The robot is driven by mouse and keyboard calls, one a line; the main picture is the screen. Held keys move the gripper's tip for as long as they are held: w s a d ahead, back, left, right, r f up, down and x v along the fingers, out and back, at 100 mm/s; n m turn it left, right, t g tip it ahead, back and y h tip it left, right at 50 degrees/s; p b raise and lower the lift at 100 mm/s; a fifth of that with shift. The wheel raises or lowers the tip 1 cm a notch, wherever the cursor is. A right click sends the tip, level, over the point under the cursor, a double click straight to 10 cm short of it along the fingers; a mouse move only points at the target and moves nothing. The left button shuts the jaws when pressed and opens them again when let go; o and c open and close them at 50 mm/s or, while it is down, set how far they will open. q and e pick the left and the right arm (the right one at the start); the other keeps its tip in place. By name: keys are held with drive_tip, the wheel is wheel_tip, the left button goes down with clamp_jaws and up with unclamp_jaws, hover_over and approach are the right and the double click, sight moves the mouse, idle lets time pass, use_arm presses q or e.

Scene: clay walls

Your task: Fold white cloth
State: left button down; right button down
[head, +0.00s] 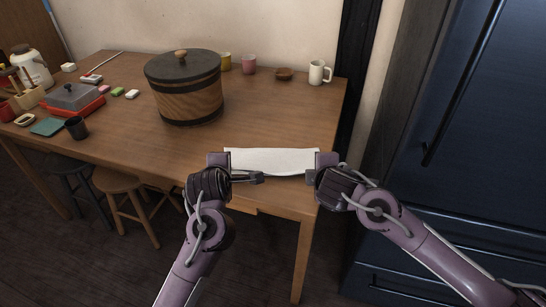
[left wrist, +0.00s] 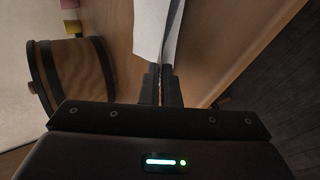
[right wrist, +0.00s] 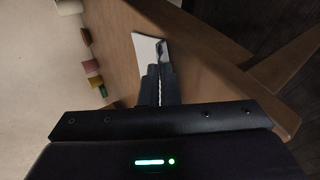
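The white cloth (head: 272,160) lies at the front edge of the wooden table as a wide, short strip, its near edge slightly sagging. My left gripper (head: 260,178) is at its near left part; in the left wrist view the fingers (left wrist: 161,82) are close together with the cloth (left wrist: 150,30) between their tips. My right gripper (head: 312,176) is at its near right corner; in the right wrist view the fingers (right wrist: 161,82) are close together with a small part of cloth (right wrist: 146,48) at their tips. The fingers hide part of the cloth's near edge.
The table (head: 270,115) is clear behind the cloth. A large lidded wooden pot (head: 188,98) stands to the left. A white mug (head: 319,73), a brown bowl (head: 284,74) and cups are at the back. Stools (head: 125,190) are under the table; a dark blue cabinet (head: 470,120) is at right.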

use_arm(q)
drive_tip(key=c, duration=1.3)
unclamp_jaws()
use_arm(e)
drive_tip(key=c, duration=1.3)
unclamp_jaws()
use_arm(q)
drive_tip(key=s+r, duration=0.2)
drive_tip(key=r, duration=0.1)
drive_tip(key=s+r, duration=0.2)
drive_tip(key=r, duration=0.1)
drive_tip(key=s+r, duration=0.2)
drive_tip(key=r, duration=0.1)
use_arm(e)
drive_tip(key=s+r, duration=0.2)
drive_tip(key=r, duration=0.1)
drive_tip(key=s+r, duration=0.2)
drive_tip(key=r, duration=0.1)
drive_tip(key=s+r, duration=0.2)
drive_tip(key=r, duration=0.1)
